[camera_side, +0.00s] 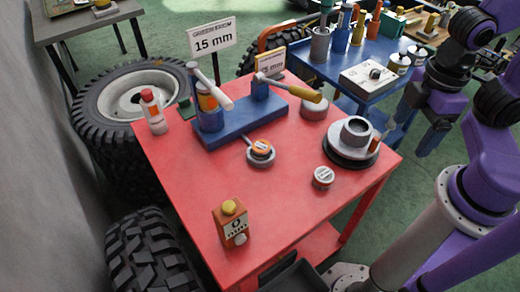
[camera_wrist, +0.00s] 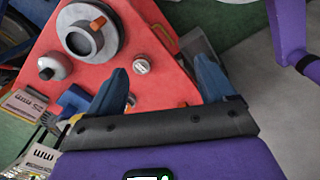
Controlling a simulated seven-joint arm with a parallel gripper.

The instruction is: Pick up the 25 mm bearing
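Two small round parts that could be bearings are on the red table (camera_side: 285,215) in the side view. One is a grey ring with an orange labelled top (camera_side: 260,151). The other is a small pale cylinder with a labelled top (camera_side: 323,178), which also shows in the wrist view (camera_wrist: 142,66). I cannot read their sizes, so I cannot tell which is the 25 mm bearing. My gripper (camera_side: 416,122) is open and empty, right of the table. Its two blue fingers stand wide apart in the wrist view (camera_wrist: 162,85).
A grey hub (camera_side: 356,132) on a black disc stands at the table's right corner. A "15 mm" sign (camera_side: 213,39) rises behind. An orange bottle (camera_side: 231,224) stands in front. The table's middle front is clear.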

